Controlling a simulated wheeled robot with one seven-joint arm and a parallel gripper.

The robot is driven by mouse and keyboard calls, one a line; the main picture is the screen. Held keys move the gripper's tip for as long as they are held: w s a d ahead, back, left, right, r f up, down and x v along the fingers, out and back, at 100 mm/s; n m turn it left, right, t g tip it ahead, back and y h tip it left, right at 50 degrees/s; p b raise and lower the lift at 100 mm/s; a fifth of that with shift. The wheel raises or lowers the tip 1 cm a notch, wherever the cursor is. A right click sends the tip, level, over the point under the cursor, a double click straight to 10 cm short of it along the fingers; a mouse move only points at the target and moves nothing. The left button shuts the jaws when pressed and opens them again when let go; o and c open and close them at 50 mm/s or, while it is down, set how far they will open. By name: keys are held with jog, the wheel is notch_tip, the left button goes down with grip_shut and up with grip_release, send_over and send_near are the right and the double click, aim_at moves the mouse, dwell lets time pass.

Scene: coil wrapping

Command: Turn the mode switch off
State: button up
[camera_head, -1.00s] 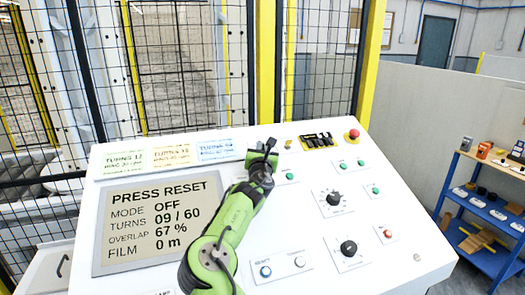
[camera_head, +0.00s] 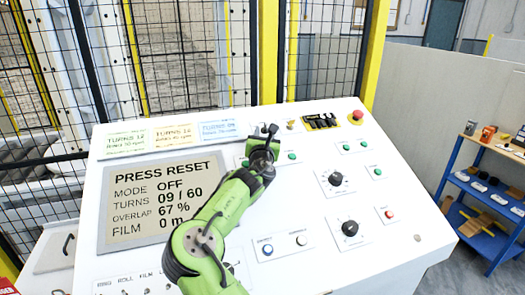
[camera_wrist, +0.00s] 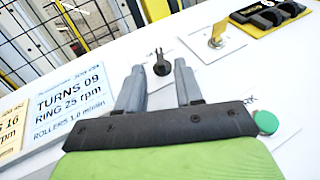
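The display (camera_head: 163,199) on the white sloped panel reads PRESS RESET, MODE OFF, TURNS 09 / 60, OVERLAP 67 %, FILM 0 m. In the wrist view, a small black switch knob (camera_wrist: 161,68) stands on the panel between my fingertips, with a gap on either side; I read no label for it. My gripper (camera_wrist: 159,66) is open, its two grey fingers apart. In the head view, my gripper (camera_head: 268,132) is at the panel's upper middle, right of the printed cards, and hides most of that knob.
A brass key switch (camera_wrist: 217,38) and a green button (camera_wrist: 266,122) lie right of my gripper. Farther right are black dials (camera_head: 336,179), several buttons and a red emergency stop (camera_head: 357,115). Mesh fencing stands behind the panel. A blue shelf (camera_head: 485,215) is at right.

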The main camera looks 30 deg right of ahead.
jog(key=v, duration=1.2)
jog(key=shift+s+a, duration=0.2)
